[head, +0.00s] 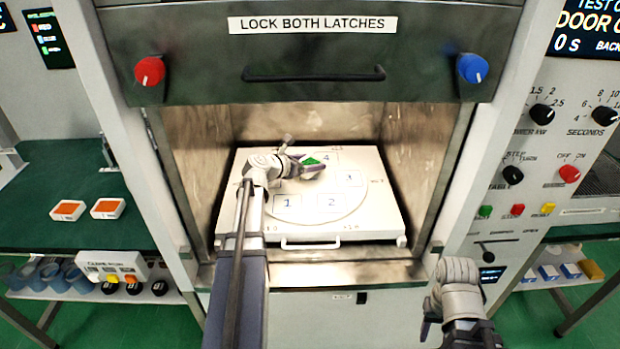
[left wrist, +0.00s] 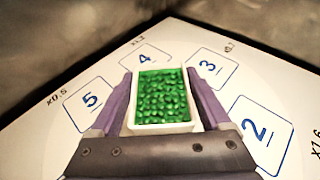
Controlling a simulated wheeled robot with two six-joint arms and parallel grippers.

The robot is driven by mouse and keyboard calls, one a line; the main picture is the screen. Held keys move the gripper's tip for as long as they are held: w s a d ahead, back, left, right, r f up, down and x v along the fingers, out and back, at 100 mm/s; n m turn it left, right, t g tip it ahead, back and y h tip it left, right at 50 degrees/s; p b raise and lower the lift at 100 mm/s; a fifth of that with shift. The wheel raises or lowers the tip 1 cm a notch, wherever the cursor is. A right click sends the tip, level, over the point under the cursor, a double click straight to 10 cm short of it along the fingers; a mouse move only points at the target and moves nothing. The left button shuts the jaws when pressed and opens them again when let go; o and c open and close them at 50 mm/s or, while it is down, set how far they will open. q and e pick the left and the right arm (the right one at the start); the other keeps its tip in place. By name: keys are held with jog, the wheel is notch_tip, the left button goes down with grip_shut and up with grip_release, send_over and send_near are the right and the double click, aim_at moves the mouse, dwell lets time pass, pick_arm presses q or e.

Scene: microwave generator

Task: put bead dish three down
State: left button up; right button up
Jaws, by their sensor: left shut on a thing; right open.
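My left gripper (head: 308,164) is shut on a white dish of green beads (head: 318,158), inside the open chamber. In the left wrist view the dish (left wrist: 160,98) sits upright between the two purple fingers. It is over the middle part of the white tray (head: 270,232), inside the ring of numbered squares. Square 3 (head: 348,178) is bare, to the right of the dish; it also shows in the left wrist view (left wrist: 207,68). I cannot tell how high the dish is above the tray. My right gripper (head: 430,322) is open and empty outside the chamber, low at the right.
Squares 1 (head: 288,203), 2 (head: 331,203) and 5 (left wrist: 90,100) look bare. The raised door (head: 310,60) hangs above the opening, and metal walls flank the tray. Two dishes of orange beads (head: 67,210) (head: 107,208) stand on the green left table (head: 60,165).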

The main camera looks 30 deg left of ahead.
pick_arm(q)
notch_tip(320, 180, down, 4)
jog(key=b, duration=0.3)
jog(key=shift+r+b, duration=0.25)
jog(key=shift+b, duration=0.1)
jog(key=shift+f, duration=0.2)
jog(key=o, duration=1.2)
jog(key=shift+o, duration=0.2)
